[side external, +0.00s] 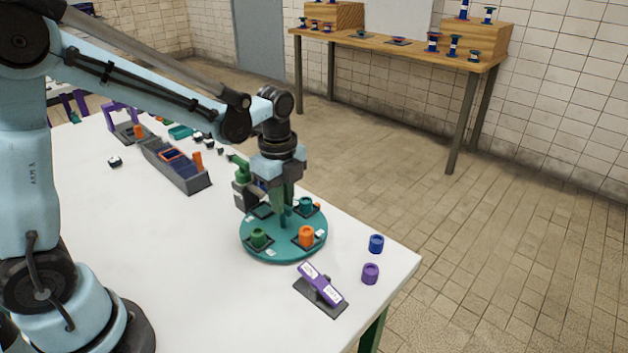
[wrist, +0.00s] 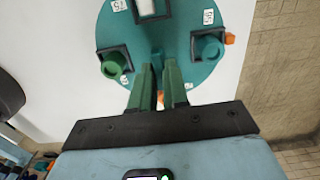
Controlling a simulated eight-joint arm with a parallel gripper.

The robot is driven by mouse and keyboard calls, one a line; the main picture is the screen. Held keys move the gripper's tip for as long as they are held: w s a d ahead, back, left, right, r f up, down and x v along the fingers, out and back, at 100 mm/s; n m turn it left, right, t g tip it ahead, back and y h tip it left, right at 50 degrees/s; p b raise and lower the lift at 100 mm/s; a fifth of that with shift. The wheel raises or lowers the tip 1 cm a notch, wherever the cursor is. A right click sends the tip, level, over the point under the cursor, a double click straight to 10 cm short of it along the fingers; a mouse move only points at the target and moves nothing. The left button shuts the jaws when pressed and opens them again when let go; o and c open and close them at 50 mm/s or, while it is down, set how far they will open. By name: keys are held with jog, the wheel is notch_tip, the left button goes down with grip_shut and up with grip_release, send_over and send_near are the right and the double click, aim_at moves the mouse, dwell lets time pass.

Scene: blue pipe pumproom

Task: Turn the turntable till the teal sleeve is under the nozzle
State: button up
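The round teal turntable (side external: 283,247) sits on the white table and also fills the top of the wrist view (wrist: 185,75). The teal sleeve (side external: 305,203) stands upright on a dark square pad at its far right; it shows right of my fingers in the wrist view (wrist: 209,47). A green sleeve (side external: 258,237) and an orange sleeve (side external: 306,235) stand on other pads. A green fixture (side external: 239,163), perhaps the nozzle's, is partly hidden behind my gripper. My gripper (wrist: 158,65) points down at the turntable's middle, its green fingers beside a teal post; its grip is unclear.
A blue sleeve (side external: 376,243) and a purple sleeve (side external: 370,273) stand on the table, right of the turntable. A purple tilted piece on a dark base (side external: 322,290) is in front. A grey rack (side external: 176,165) lies to the left. The table's right edge is close.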

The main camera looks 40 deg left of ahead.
grip_shut()
jog(key=shift+n, duration=9)
